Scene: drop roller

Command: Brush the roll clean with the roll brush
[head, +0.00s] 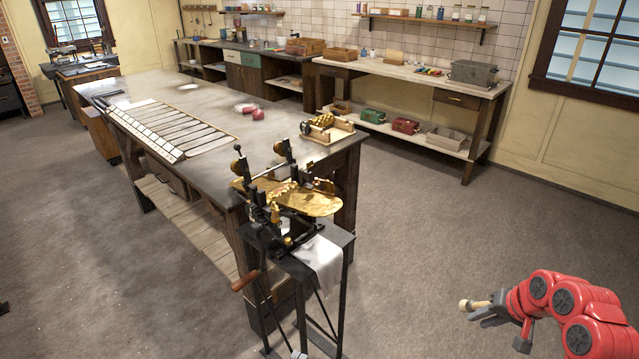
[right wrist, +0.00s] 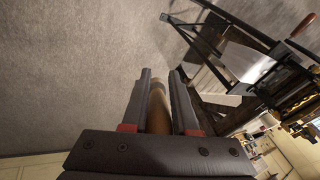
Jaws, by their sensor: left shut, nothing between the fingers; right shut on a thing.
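The drop roller machine (head: 285,200) stands on a dark metal stand at the near end of the long workbench, with brass-coloured rolls and a brass plate (head: 322,204). Fine detail on the roll is too small to tell. My right gripper (head: 482,307) is at the lower right of the head view, well apart from the machine. It is shut on a pale wooden piece, seemingly the roll brush (head: 466,305). In the right wrist view, a brown rounded shaft of it (right wrist: 157,103) lies between the fingers (right wrist: 161,75); bristles cannot be made out. My left gripper is not in view.
A crank with a wooden handle (head: 245,281) sticks out at the machine's left, and a white cloth (head: 318,260) hangs from the stand. A spare brass roll set (head: 325,130) sits on the workbench (head: 215,95). Open floor (head: 430,235) lies between stand and right arm.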

